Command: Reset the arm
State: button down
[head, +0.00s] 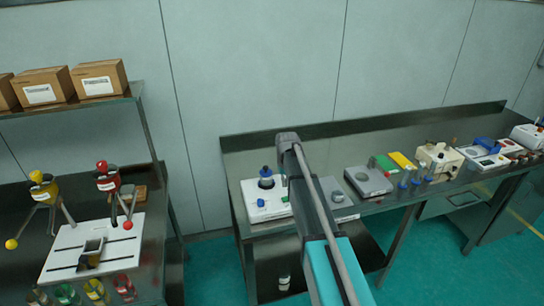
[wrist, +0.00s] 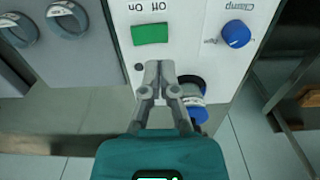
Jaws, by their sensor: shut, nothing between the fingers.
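My gripper (wrist: 158,70) is shut and empty in the wrist view. Its fingertips meet over the front of a white machine (wrist: 185,55), near a green switch marked On and Off (wrist: 150,33). A blue knob marked Clamp (wrist: 236,33) is to the right of the tips. A blue and grey round part (wrist: 193,98) shows beside the right finger, partly hidden by it. In the head view the white machine (head: 253,208) with a blue-topped dark part (head: 266,177) stands on the bench, left of my arm.
Right of the machine, the dark bench (head: 330,150) carries a grey scale-like device (head: 368,181), green and yellow boxes (head: 386,163) and a cream machine (head: 438,158). A second bench at left holds a white board (head: 75,250), red and yellow clamp stands, bottles and a shelf of cartons (head: 98,78).

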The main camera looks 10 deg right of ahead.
jog(key=s+m, duration=0.1)
jog(key=s, duration=2.8)
jog(key=shift+s+m, duration=0.3)
